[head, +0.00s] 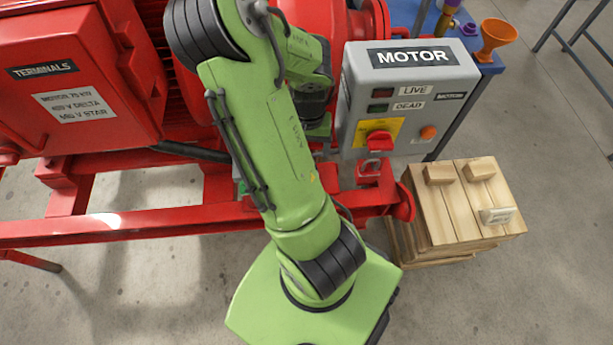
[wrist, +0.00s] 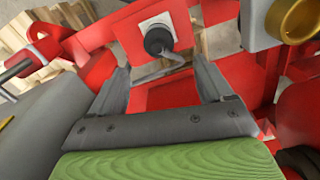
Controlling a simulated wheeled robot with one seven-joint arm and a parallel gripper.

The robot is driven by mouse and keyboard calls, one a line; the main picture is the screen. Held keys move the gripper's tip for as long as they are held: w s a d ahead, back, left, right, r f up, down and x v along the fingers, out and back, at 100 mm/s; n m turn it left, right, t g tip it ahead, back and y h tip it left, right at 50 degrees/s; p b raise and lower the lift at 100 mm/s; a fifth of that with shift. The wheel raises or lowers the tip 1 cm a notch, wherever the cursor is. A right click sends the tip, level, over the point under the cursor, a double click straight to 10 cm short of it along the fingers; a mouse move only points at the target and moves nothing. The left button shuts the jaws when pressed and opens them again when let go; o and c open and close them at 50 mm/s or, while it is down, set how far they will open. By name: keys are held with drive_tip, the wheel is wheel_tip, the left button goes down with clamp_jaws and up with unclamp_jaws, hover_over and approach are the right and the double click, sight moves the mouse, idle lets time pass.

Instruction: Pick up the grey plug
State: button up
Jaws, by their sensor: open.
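In the wrist view, a dark grey, round-ended piece (wrist: 158,40), which looks like the grey plug, sits on a white square on a red plate (wrist: 126,32). A bent grey bar or stem runs down from it, between the finger ends. My gripper (wrist: 160,68) is open, its two grey fingers apart with nothing clamped between them. The plug lies just past the fingertips, roughly centred between them; I cannot tell whether anything touches. In the head view my green arm reaches over the red skid, and the gripper and plug are hidden.
A grey motor control box (head: 405,95) with a red switch stands right of my arm. A wooden crate (head: 440,215) carrying small blocks is on the floor at right. Red frame rails (head: 110,228) run at left. A brass ring (wrist: 297,18) is close on the wrist view's right.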

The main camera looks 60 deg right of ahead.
wheel_tip(320, 180, down, 4)
drive_tip(key=shift+f+b, duration=0.1)
drive_tip(key=shift+b, duration=0.5)
wheel_tip(320, 180, down, 6)
drive_tip(key=b, duration=0.2)
drive_tip(key=shift+s+b, duration=0.15)
drive_tip(key=shift+b, duration=0.15)
drive_tip(key=shift+r, duration=0.3)
drive_tip(key=c, duration=1.3)
drive_tip(key=shift+o, duration=0.2)
wheel_tip(320, 180, up, 10)
drive_tip(key=p, duration=0.4)
drive_tip(key=shift+a+p, duration=0.1)
drive_tip(key=shift+p, duration=0.2)
